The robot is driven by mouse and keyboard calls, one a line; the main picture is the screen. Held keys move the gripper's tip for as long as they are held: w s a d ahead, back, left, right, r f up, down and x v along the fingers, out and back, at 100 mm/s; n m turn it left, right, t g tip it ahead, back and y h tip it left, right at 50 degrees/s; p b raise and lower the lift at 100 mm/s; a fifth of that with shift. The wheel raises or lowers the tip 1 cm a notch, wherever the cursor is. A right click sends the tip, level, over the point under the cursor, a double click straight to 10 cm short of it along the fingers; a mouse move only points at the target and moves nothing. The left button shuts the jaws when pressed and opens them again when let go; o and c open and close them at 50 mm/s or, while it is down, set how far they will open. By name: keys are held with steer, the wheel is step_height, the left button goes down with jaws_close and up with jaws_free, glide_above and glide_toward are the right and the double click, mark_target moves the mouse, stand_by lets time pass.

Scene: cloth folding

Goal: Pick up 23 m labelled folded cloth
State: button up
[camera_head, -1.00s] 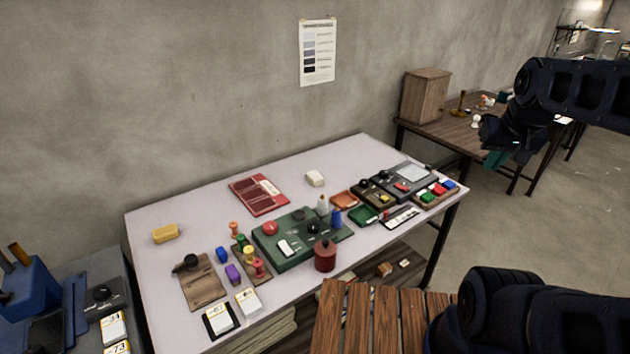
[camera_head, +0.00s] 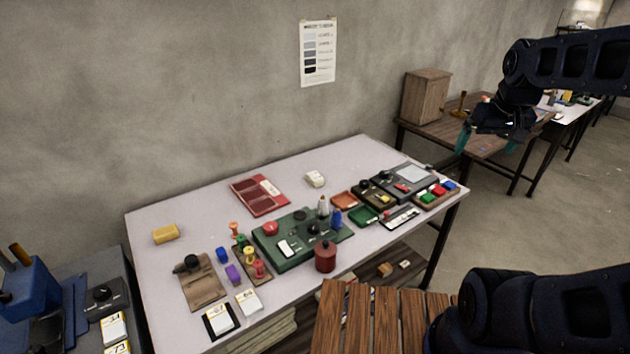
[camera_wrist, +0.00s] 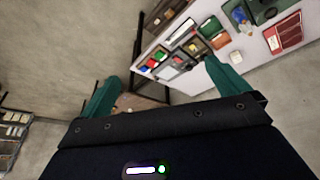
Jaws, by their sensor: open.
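No cloth with a readable 23 m label shows in either view. A red, flat, folded-looking item with a pale label (camera_head: 260,195) lies at the back of the white table; I cannot tell whether it is cloth. A pale stack that may be folded cloth (camera_head: 262,335) is partly hidden on the shelf below. My gripper (camera_head: 487,144) is raised at the upper right, before the far wooden table. In the wrist view its teal fingers (camera_wrist: 164,76) are apart with nothing between them.
The white table (camera_head: 160,280) carries blocks, a green panel (camera_head: 290,245), a red canister (camera_head: 325,258) and trays. Numbered cards (camera_head: 220,320) lie at its front. A wooden stool or bench top (camera_head: 350,320) stands close in front. A wooden box (camera_head: 425,95) sits on the far table.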

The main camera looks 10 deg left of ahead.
steer(key=w+a+r+n+g, duration=0.1)
steer(key=w+a+n, duration=0.25)
steer(key=w, duration=0.55)
steer(key=w+a+r+n, duration=0.1)
steer(key=w+a+n, duration=0.3)
steer(key=w, duration=0.5)
steer(key=n+g, duration=0.3)
steer(key=n, duration=1.4)
glide_above(315, 176)
step_height(315, 176, down, 36)
steer(key=shift+m, duration=0.25)
steer(key=shift+f, duration=5.6)
steer(key=shift+c, duration=0.4)
steer(key=c, duration=0.7)
